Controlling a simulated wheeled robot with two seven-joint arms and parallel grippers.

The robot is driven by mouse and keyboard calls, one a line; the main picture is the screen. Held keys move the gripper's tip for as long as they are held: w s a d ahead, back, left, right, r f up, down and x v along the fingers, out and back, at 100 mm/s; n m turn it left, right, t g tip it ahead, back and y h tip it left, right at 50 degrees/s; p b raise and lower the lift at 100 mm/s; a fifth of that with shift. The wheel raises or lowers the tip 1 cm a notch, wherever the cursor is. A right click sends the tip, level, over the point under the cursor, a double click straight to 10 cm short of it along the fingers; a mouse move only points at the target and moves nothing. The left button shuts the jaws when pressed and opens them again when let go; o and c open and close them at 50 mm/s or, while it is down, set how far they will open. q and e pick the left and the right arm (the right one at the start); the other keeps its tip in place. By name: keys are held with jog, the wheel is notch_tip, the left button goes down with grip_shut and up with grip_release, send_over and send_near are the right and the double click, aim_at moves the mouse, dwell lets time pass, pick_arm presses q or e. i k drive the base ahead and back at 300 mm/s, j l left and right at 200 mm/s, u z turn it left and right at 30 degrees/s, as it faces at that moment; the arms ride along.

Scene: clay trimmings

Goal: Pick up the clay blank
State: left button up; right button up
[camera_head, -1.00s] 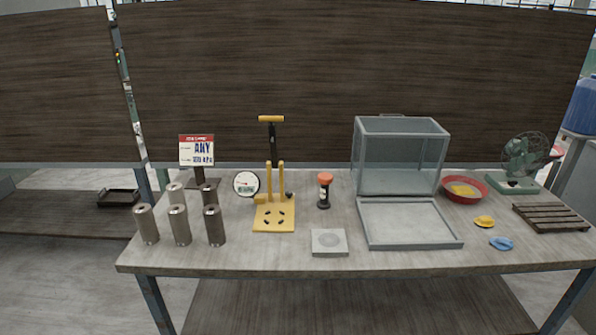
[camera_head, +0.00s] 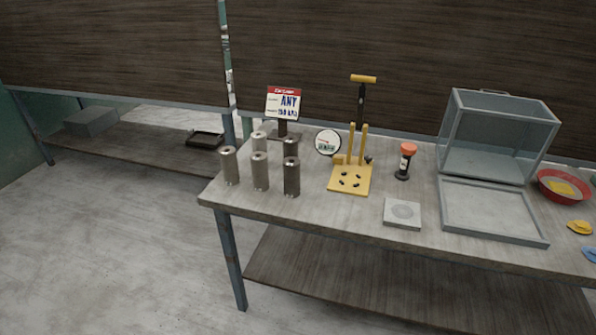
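I cannot tell for certain which thing is the clay blank. A plain grey block (camera_head: 92,121) lies on the low dark shelf at the far left. A square grey slab (camera_head: 403,213) with a round mark on top lies near the front edge of the table. Several grey-brown cylinders (camera_head: 260,171) with holes in their tops stand upright at the table's left end. Neither of my grippers is in view.
The table (camera_head: 340,214) holds a sign (camera_head: 287,103), a round gauge (camera_head: 327,142), a yellow hand pump (camera_head: 350,180), a red-capped timer (camera_head: 405,161), a clear box (camera_head: 495,140), a grey tray (camera_head: 492,241) and a red bowl (camera_head: 563,187). A black tray (camera_head: 205,139) is on the shelf. The left floor is clear.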

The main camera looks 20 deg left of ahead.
aim_at(292, 165)
jog(key=i+u, duration=0.7)
